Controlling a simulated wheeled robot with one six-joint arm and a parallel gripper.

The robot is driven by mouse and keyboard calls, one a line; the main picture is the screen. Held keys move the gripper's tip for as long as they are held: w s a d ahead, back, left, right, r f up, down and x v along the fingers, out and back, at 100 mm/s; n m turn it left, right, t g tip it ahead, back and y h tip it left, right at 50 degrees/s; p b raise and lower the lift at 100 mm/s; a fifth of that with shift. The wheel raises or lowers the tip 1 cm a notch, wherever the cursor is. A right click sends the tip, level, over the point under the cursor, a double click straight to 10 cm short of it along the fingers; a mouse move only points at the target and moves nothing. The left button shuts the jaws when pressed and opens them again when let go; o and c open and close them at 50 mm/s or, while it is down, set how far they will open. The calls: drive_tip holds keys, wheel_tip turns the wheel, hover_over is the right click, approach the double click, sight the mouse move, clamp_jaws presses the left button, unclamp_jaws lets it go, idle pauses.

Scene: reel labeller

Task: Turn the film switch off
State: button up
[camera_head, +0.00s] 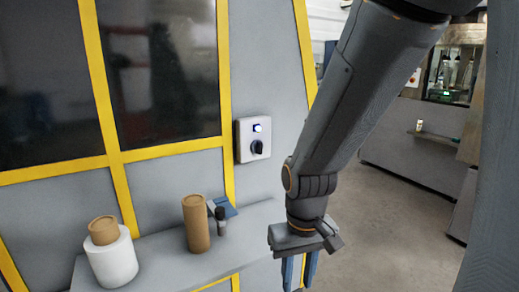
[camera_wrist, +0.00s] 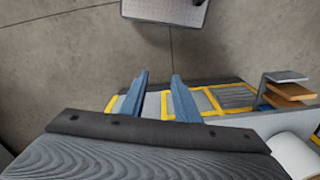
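The film switch (camera_head: 257,147) is a black rotary knob on a light grey box (camera_head: 240,152), which is mounted on the machine's grey panel. A small lit indicator (camera_head: 257,127) sits just above the knob. My gripper (camera_head: 299,278) hangs below and to the right of the switch box, apart from it, pointing down. In the wrist view its two blue fingers (camera_wrist: 159,80) are spread with a gap between them and nothing held. The switch does not show in the wrist view.
A grey ledge (camera_head: 165,262) below the panel bears a white roll (camera_head: 113,262) with a brown core, a brown tube (camera_head: 196,225) and a small dark handled tool (camera_head: 220,222). Yellow frames border dark windows (camera_head: 160,70). Open floor (camera_head: 385,220) lies to the right.

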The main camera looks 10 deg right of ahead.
drive_tip(key=w+d+r+t+p, duration=0.1)
drive_tip(key=w+d+t+p, duration=0.25)
drive_tip(key=w, duration=0.85)
drive_tip(key=n+t+y+p, duration=0.3)
drive_tip(key=t+y+p, duration=0.2)
drive_tip(key=t+p, duration=0.65)
approach(261, 148)
drive_tip(key=f+t+b, duration=0.2)
drive_tip(key=b, duration=0.1)
drive_tip(key=shift+r+p+x, duration=0.2)
drive_tip(key=shift+p+x, duration=1.35)
drive_tip(key=shift+x, duration=2.5)
drive_tip(key=shift+a, duration=0.15)
clamp_jaws()
